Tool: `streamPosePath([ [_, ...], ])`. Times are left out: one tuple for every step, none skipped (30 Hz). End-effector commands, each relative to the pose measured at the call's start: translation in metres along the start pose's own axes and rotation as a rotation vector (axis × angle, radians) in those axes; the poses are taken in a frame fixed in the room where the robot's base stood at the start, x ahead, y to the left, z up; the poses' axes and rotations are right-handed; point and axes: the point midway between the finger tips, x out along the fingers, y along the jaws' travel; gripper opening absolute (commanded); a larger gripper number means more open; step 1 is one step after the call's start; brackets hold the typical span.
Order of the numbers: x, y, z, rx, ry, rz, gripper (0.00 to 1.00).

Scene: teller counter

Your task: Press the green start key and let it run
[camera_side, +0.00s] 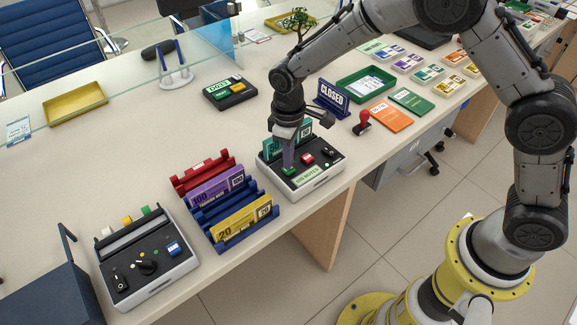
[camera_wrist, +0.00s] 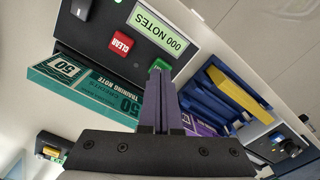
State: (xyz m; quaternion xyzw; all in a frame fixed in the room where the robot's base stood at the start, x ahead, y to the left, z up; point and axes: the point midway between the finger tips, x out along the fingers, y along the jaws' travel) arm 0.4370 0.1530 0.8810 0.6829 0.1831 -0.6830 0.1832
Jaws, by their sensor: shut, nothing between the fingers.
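The note counter (camera_side: 329,168) is a dark-topped machine with a pale base near the counter's front edge. Its green key (camera_side: 289,171) is at the left of its top, with a red CLEAR key (camera_side: 307,158) beside it. In the wrist view the green key (camera_wrist: 161,64) is partly hidden behind my fingertips, and the display (camera_wrist: 161,29) reads 000 NOTES. My gripper (camera_side: 288,166) is shut and empty, pointing down with its purple fingers at the green key. I cannot tell whether the tips touch it. A teal 50 training-note bundle (camera_wrist: 85,92) stands at the machine's back.
A rack with red, purple and yellow note holders (camera_side: 240,218) stands left of the machine. A grey device with a dial (camera_side: 147,262) is farther left. A CLOSED sign (camera_side: 331,97) and a red-handled stamp (camera_side: 363,121) stand to the right.

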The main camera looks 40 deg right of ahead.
Motion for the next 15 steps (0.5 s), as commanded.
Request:
streamPosePath([
  [0.0012,0.0000,0.0001,0.000,-0.001,0.000,0.00],
  [0.0018,0.0000,0.0001,0.000,-0.001,0.000,0.00],
  [0.0025,0.0000,0.0000,0.000,-0.001,0.000,0.00],
  [0.0031,0.0000,0.0000,0.000,-0.001,0.000,0.00],
  [0.0036,0.0000,0.0000,0.000,-0.001,0.000,0.00],
  [0.0044,0.0000,0.0000,0.000,-0.001,0.000,0.00],
  [0.0049,0.0000,0.0000,0.000,-0.001,0.000,0.00],
  [0.0055,0.0000,0.0000,0.000,0.000,0.000,0.00],
  [0.0063,0.0000,0.0000,0.000,0.000,0.000,0.00],
  [0.0068,0.0000,0.0000,0.000,0.000,0.000,0.00],
  [0.0074,0.0000,-0.0001,0.000,0.000,0.000,0.00],
  [0.0081,0.0000,-0.0001,0.000,0.000,0.000,0.00],
  [0.0087,0.0000,0.0000,0.000,0.000,0.000,0.00],
  [0.0092,0.0000,0.0000,0.000,0.000,0.000,0.00],
  [0.0100,0.0000,0.0000,0.000,0.000,0.000,0.00],
])
